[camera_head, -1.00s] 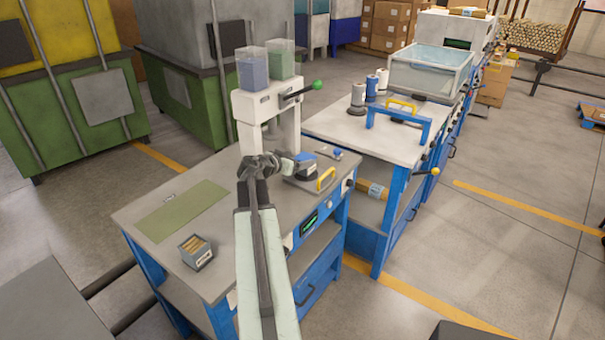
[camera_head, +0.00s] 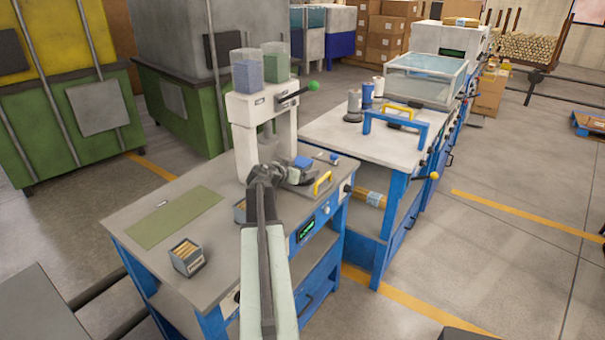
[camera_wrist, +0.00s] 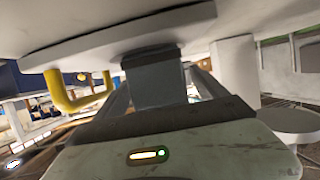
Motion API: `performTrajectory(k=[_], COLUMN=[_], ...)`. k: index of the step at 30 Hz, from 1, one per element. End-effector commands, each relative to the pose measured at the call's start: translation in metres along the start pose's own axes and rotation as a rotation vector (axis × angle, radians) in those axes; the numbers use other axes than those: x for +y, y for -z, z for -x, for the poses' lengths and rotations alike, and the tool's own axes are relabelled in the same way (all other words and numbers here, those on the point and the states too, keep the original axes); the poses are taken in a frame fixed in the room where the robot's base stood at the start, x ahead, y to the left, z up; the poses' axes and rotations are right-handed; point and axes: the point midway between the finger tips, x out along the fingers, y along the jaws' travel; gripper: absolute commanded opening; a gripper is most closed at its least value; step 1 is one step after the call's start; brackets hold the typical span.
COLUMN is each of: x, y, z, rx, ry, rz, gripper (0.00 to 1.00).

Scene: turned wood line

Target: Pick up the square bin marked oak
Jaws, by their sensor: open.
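A small square bin (camera_head: 187,257) holding light wooden pieces stands upright on the near left of the grey workbench. Its front carries a label too small to read. A second small bin (camera_head: 240,212) shows just left of my arm, which hides part of it. I cannot tell which bin is marked oak. My gripper (camera_head: 266,173) is open, in front of the white press and to the right of and beyond both bins. No bin can be made out in the wrist view, which shows the underside of pale machinery and a yellow handle (camera_wrist: 72,95).
The white press (camera_head: 262,125) stands at the back of the bench (camera_head: 165,215), with two clear containers on top. A yellow-handled tool (camera_head: 322,183) lies right of my gripper. A green mat (camera_head: 175,217) lies flat at the left. A second blue bench (camera_head: 335,133) stands behind.

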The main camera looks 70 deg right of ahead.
Motion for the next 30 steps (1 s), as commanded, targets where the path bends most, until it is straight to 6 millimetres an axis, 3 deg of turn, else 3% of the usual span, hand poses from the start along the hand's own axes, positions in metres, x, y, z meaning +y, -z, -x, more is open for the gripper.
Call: performTrajectory(k=[1,3,10,18,19,20,26,30], x=[-0.001,-0.001,0.001,0.001,0.001,0.001,0.002,0.002], y=[-0.002,-0.002,0.0,0.0,0.0,0.0,0.003,0.015], z=[-0.014,-0.023,-0.024,-0.025,-0.025,-0.025,-0.024,-0.019], rx=[0.0,0.001,0.001,0.001,0.001,0.001,0.001,0.001], ry=[-0.002,-0.001,0.0,-0.001,-0.001,-0.001,-0.002,-0.002], rz=[0.0,0.0,0.0,0.0,0.0,0.0,0.0,0.0], gripper=[0.82,0.82,0.82,0.09,0.09,0.02,0.02,0.02])
